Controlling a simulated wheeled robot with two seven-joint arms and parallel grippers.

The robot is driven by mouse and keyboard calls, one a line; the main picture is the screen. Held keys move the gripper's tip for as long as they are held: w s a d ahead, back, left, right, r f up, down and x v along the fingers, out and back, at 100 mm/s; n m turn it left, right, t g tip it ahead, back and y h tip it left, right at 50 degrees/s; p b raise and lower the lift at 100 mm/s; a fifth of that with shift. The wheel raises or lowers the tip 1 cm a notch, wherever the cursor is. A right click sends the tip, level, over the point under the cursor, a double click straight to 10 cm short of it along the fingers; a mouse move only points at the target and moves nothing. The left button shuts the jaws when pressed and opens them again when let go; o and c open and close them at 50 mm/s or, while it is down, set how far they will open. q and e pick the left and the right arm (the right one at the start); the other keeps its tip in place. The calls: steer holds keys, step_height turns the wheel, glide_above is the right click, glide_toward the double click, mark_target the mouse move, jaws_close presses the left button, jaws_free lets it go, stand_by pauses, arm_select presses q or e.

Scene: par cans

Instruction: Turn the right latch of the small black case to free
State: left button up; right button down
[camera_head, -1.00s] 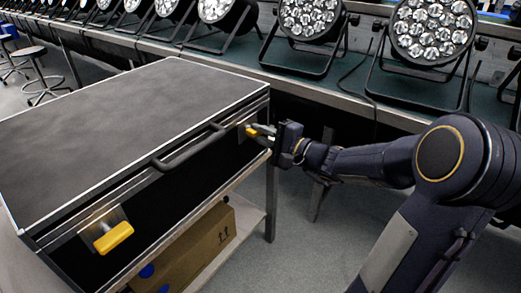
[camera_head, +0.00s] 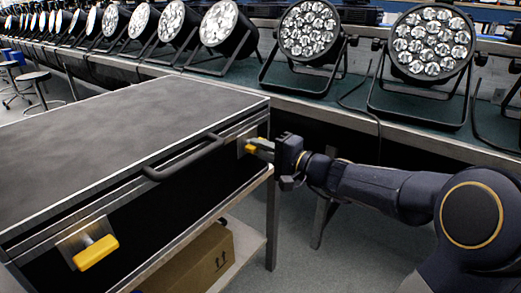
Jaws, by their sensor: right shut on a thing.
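The small black case (camera_head: 110,135) stands with its lid down on a metal-framed stand, its front side facing right. A dark handle (camera_head: 184,158) sits at the middle of its front. The right latch (camera_head: 252,148) has a yellow tab near the case's far right corner. My right gripper (camera_head: 264,147) reaches it from the right and is shut on it; the fingers partly hide the tab. The other latch (camera_head: 95,252), with a yellow tab sticking out and slightly tilted, is at the near left of the front. My left gripper is not in view.
A cardboard box (camera_head: 190,265) lies on the shelf under the case. A long bench (camera_head: 390,118) with several par cans (camera_head: 431,45) runs behind. Stools (camera_head: 37,82) stand at the far left. Floor shows between stand and bench.

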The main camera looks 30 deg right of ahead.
steer(key=c, duration=1.4)
jaws_free()
steer(key=p+v, duration=0.1)
steer(key=v, duration=0.7)
steer(key=shift+p, duration=0.35)
steer(key=s+a+f+n+g+y, duration=0.1)
steer(key=s+a+f+n+g, duration=0.1)
steer(key=s+a+n+g, duration=0.45)
steer(key=s+a+f+n+g+y, duration=0.1)
steer(key=s+a+f+g+y, duration=0.2)
steer(key=a, duration=0.6)
steer(key=s+f+n+g+h, duration=0.1)
steer(key=s+f+n+h, duration=0.3)
steer(key=s+f+h, duration=0.55)
step_height(320, 180, up, 39)
steer(key=s+y+p, duration=0.1)
steer(key=y+p, duration=0.1)
steer(key=p, duration=3.6)
steer(key=shift+d, duration=0.35)
